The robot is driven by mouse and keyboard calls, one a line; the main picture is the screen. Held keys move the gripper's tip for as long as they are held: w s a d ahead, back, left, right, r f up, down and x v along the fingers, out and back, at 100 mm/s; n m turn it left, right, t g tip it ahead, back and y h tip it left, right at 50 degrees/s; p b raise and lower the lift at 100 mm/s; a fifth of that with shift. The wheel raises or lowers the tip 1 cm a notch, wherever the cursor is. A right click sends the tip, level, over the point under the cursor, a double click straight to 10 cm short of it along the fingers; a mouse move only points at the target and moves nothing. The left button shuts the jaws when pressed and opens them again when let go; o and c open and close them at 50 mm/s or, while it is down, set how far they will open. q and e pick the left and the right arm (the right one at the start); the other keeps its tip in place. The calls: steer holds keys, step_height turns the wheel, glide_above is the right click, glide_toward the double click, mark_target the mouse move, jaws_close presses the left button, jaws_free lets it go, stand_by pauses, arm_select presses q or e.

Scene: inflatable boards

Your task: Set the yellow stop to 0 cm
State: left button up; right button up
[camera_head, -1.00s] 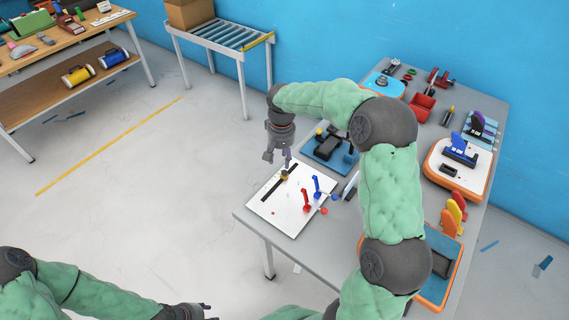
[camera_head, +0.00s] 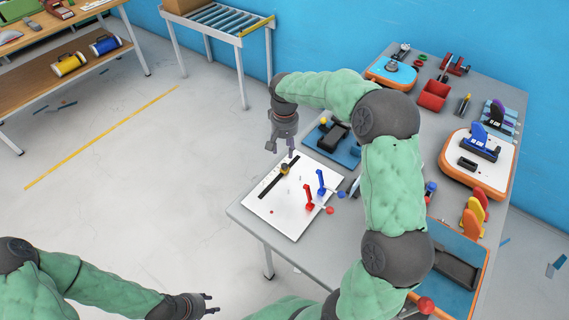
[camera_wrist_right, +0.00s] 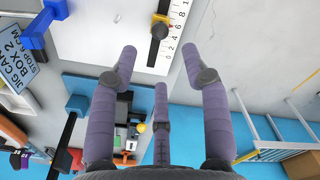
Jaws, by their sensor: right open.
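The yellow stop (camera_head: 285,168) with its dark knob sits on the black slot of a white board (camera_head: 270,213). In the right wrist view the yellow stop (camera_wrist_right: 160,20) is near the 6 of the printed scale (camera_wrist_right: 169,50), with 0 at the slot's near end. My right gripper (camera_head: 281,146) is open and empty, just beyond the stop and apart from it. Its spread fingers show in the right wrist view (camera_wrist_right: 165,75), short of the stop. My left gripper (camera_head: 212,303) is open and empty at the lower left, away from the table.
A red lever (camera_head: 308,197) and a blue lever (camera_head: 321,183) stand on the board right of the slot. A blue-based fixture (camera_head: 340,152) is behind the board. An orange-edged white board (camera_head: 490,165) is at the right. My right arm crosses above the table.

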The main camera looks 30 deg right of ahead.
mark_target(285, 164)
step_height(285, 164, down, 9)
steer(key=shift+r+b, duration=0.2)
steer(key=shift+b, duration=0.75)
jaws_close()
